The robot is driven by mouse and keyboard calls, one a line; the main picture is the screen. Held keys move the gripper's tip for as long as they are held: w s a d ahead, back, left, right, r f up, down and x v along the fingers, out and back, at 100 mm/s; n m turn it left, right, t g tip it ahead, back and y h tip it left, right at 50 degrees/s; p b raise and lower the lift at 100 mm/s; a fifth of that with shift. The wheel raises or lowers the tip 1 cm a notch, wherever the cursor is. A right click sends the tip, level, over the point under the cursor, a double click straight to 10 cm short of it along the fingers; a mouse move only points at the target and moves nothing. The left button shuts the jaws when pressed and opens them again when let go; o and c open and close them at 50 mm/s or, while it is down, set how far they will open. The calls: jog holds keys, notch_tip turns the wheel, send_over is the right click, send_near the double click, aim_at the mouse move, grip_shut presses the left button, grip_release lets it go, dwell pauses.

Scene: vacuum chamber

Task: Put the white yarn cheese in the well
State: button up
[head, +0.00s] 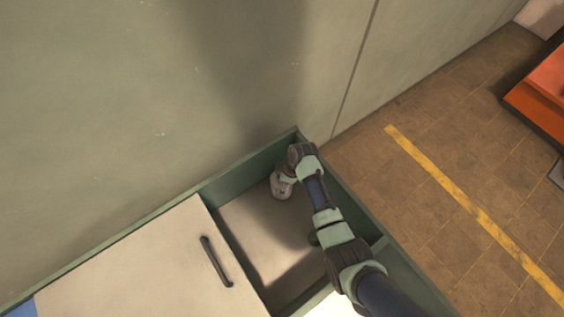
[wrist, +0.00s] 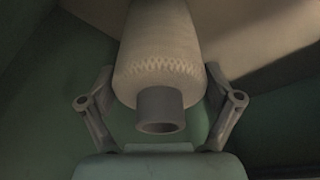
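The white yarn cheese (head: 281,187) is at the far end of the open well, close to its green wall (head: 250,172). In the wrist view the yarn cheese (wrist: 158,50) lies lengthwise between my fingers, its grey tube end (wrist: 160,110) facing the camera. My gripper (head: 287,174) reaches down at the well's far corner. In the wrist view its two fingers (wrist: 160,80) close in on both sides of the yarn and appear to hold it. Whether the cheese touches the well's floor (head: 265,225) cannot be told.
A pale lid (head: 140,265) with a dark handle (head: 216,261) covers the area left of the well. A large grey-green wall (head: 130,90) rises behind it. To the right are a tiled floor with a yellow line (head: 460,205) and an orange object (head: 545,85).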

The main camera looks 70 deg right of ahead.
jog(key=shift+o, duration=0.3)
jog(key=p+v, duration=0.6)
jog(key=v, duration=0.6)
jog(key=shift+r+p, duration=0.25)
jog(key=shift+p, duration=0.1)
jog(key=w+a+r+t+h, duration=0.2)
jog(key=w+a+r+t, duration=0.3)
jog(key=w+a+r, duration=1.3)
jog(key=s+a+r+t, duration=0.1)
jog(key=a+r+t, duration=0.1)
jog(key=a+r, duration=0.4)
jog(key=s+a+r+m+t+y, duration=0.1)
jog(key=a+r+t, duration=0.1)
jog(key=a+r, duration=0.5)
jog(key=a, duration=0.5)
jog(key=shift+a+r+m+t+y, duration=0.25)
jog(key=shift+r+m+t+y, duration=0.05)
jog(key=shift+r, duration=0.05)
